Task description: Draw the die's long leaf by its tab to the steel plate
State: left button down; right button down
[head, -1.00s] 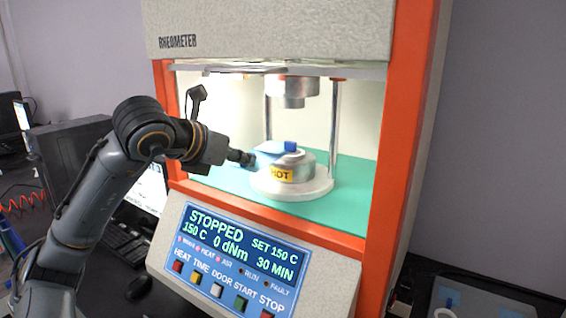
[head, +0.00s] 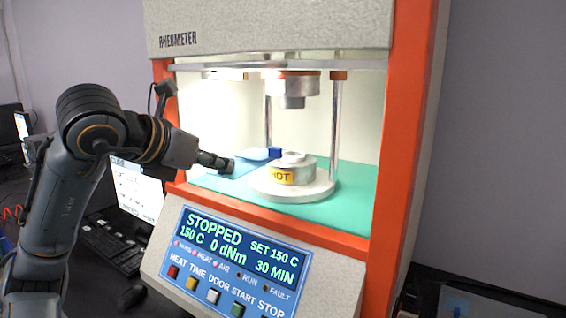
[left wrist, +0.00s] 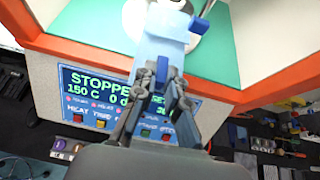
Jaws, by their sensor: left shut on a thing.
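The light blue leaf (head: 240,167) extends from my left gripper (head: 224,164) toward the left side of the round metal die (head: 301,166), which bears a yellow HOT label. A dark blue block (head: 274,152) sits at the leaf's far end, beside the die's top. My left gripper is shut on the leaf's near end. In the left wrist view the leaf (left wrist: 166,48) runs away from the gripper (left wrist: 163,72), with the blue block (left wrist: 199,25) at its far right. I cannot pick out the steel plate with certainty. My right gripper is not in view.
The die stands on a pale round base (head: 290,193) on the teal floor (head: 350,190) of the rheometer. A metal upper die (head: 291,90) hangs above. Orange posts (head: 400,130) frame the opening. The control panel (head: 235,262) is below. The floor right of the die is clear.

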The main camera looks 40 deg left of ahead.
pick_arm(q)
jog(key=shift+s+d+b, duration=0.15)
jog(key=shift+s+b, duration=0.55)
jog(key=shift+s, duration=0.55)
jog(key=shift+s+d+b, duration=0.15)
jog(key=shift+s+b, duration=0.5)
jog(key=shift+s, duration=0.6)
